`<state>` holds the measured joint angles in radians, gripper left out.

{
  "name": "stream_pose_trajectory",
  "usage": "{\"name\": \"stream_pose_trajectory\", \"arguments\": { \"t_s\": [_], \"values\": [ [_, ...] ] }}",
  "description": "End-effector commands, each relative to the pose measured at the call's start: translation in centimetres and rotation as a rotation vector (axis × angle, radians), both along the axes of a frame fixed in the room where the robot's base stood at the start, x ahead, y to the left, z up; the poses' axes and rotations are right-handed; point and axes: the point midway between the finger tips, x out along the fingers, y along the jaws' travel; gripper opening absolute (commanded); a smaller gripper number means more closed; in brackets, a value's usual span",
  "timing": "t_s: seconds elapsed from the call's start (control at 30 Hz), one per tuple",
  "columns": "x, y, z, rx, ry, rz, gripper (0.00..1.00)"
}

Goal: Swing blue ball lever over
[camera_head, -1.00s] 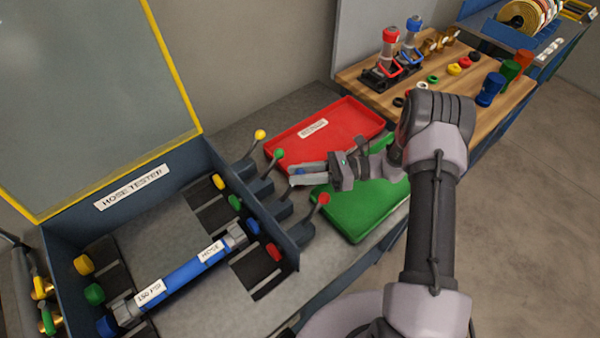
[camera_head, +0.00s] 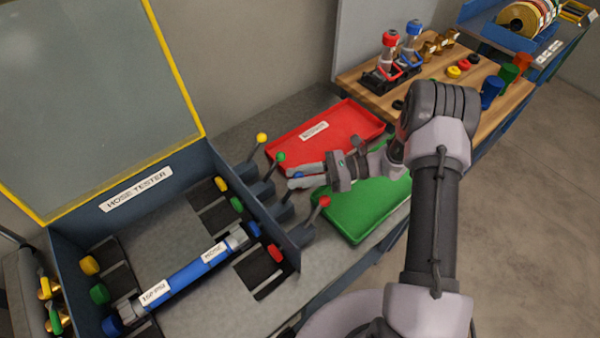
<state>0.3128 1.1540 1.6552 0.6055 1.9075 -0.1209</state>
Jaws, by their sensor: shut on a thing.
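The blue ball lever (camera_head: 298,176) stands on the right outer side of the hose tester (camera_head: 210,150), between the green ball lever (camera_head: 280,157) and the red ball lever (camera_head: 323,202). My gripper (camera_head: 303,177) comes in from the right and is shut on the blue ball. The fingers hide part of the ball. The lever's arm runs down to its grey base on the tester's side. The yellow ball lever (camera_head: 261,138) is farthest back. A blue hose (camera_head: 190,270) lies inside the tester.
A red tray (camera_head: 345,120) lies behind my gripper and a green tray (camera_head: 350,222) lies under and in front of it. The red lever is close in front of the fingers. A wooden bench (camera_head: 440,95) with pumps and colored parts stands at the back right.

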Motion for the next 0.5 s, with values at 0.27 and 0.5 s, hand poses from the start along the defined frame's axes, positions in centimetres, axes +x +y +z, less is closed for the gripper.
{"name": "stream_pose_trajectory", "arguments": {
  "t_s": [0.27,0.5],
  "values": [
    [-1.1,1.6,1.8,-0.204,-0.139,0.003,0.0],
    [-2.2,3.2,1.9,-0.393,-0.265,0.003,0.0]
  ]
}}
